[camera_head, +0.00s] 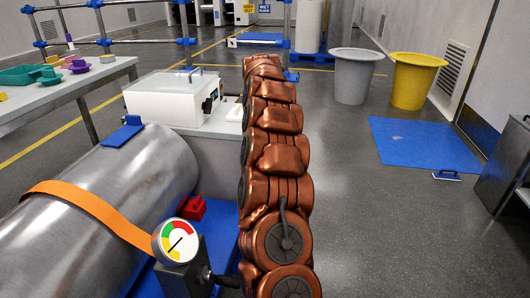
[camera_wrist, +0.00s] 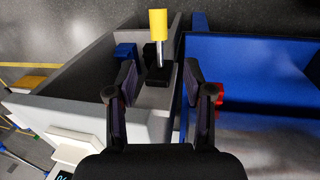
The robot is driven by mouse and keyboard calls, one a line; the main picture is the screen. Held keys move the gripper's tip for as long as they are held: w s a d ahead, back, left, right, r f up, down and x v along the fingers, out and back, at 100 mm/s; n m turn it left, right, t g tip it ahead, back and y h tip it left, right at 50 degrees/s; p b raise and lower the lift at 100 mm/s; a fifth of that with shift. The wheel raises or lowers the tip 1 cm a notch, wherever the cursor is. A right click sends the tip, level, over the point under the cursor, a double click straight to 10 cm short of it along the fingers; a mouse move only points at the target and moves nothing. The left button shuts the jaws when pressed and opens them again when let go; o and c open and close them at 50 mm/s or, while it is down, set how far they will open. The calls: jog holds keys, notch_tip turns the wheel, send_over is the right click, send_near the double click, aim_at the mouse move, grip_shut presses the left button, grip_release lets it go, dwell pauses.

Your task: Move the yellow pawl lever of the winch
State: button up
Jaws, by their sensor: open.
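The pawl lever's yellow grip (camera_wrist: 158,22) shows in the wrist view on a thin metal rod (camera_wrist: 160,52) that rises from a black base (camera_wrist: 155,72). My gripper (camera_wrist: 159,65) is open, one finger on each side of the rod and base in the picture. The yellow grip lies beyond the fingertips in the picture. I see no contact and cannot tell the depth between fingers and rod. In the head view my copper-coloured arm stands in the middle and the lever does not show; my gripper cannot be made out there.
A steel drum (camera_head: 105,200) with an orange strap (camera_head: 88,204) lies at left, beside a gauge (camera_head: 176,240) and a red block (camera_head: 192,208). A white box (camera_head: 172,98) stands behind. Grey (camera_head: 354,76) and yellow (camera_head: 413,80) bins stand at right, near a blue mat (camera_head: 423,145).

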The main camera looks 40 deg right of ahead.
jog(key=shift+a+r, duration=0.1)
jog(key=shift+r, duration=0.45)
